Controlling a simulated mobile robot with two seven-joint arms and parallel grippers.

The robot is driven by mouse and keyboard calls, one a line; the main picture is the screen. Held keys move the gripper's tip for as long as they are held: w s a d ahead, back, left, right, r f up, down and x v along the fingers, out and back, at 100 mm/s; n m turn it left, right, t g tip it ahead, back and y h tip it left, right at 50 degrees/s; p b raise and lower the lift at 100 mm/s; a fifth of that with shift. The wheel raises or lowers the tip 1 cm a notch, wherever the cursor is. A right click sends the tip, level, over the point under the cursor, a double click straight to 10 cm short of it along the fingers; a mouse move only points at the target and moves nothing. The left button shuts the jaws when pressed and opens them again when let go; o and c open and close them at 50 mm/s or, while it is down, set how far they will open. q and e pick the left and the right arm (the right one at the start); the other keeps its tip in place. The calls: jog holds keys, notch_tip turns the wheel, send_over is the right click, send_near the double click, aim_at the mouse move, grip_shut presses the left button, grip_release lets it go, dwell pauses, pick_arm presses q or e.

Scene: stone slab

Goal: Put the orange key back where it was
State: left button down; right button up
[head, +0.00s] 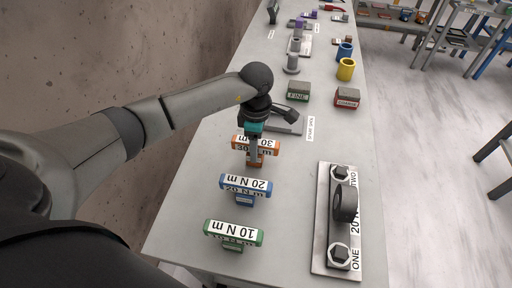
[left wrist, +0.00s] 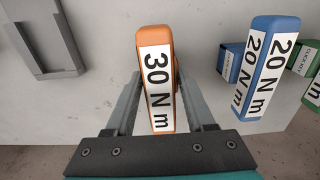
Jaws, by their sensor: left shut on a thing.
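The orange key (head: 268,145), labelled 30 N m, is on the left part of the stone slab (head: 215,140), in line with a blue 20 N m key (head: 245,188) and a green 10 N m key (head: 233,233). My left gripper (head: 255,155) is shut on the orange key from above. In the left wrist view the orange key (left wrist: 155,75) lies between the two fingers, its label facing the camera. I cannot tell whether its base touches the slab. The blue key (left wrist: 262,65) stands to its right there. My right gripper is not in view.
A grey tray (head: 288,127) marked as a spare space lies just behind the orange key; it also shows in the left wrist view (left wrist: 45,35). A metal plate (head: 322,225) with bolts stands at right. Green (head: 298,93) and red (head: 347,98) blocks stand farther back.

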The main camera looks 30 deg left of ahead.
pick_arm(q)
jog(key=shift+f, duration=0.35)
jog(key=shift+f, duration=0.2)
jog(key=shift+c, duration=1.3)
grip_release()
jog(key=shift+r, duration=0.15)
jog(key=shift+r, duration=0.35)
notch_tip(320, 180, up, 11)
jog(key=shift+r, duration=0.2)
